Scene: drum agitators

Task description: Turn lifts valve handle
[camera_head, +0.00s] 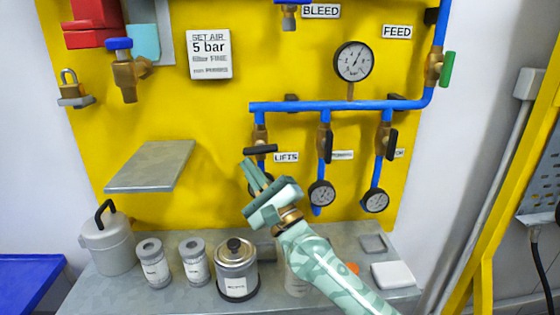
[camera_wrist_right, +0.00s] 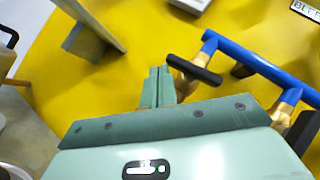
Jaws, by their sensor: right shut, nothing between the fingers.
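The LIFTS valve handle (camera_head: 260,149) is a black bar lying crosswise on a brass valve of the left branch of the blue pipe, beside the LIFTS label (camera_head: 286,157). My right gripper (camera_head: 248,166) is shut and empty, its fingertips just below the handle's left part. In the right wrist view the closed fingertips (camera_wrist_right: 159,72) lie left of the black handle (camera_wrist_right: 195,70). Contact with the handle cannot be told. The gripper partly hides the gauge under this valve. My left gripper is not in view.
Two similar valves stand to the right with upright black handles (camera_head: 328,146) (camera_head: 391,145) and gauges below. A grey shelf (camera_head: 150,167) juts out at left. Canisters and a lidded pot (camera_head: 237,272) stand on the bench below.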

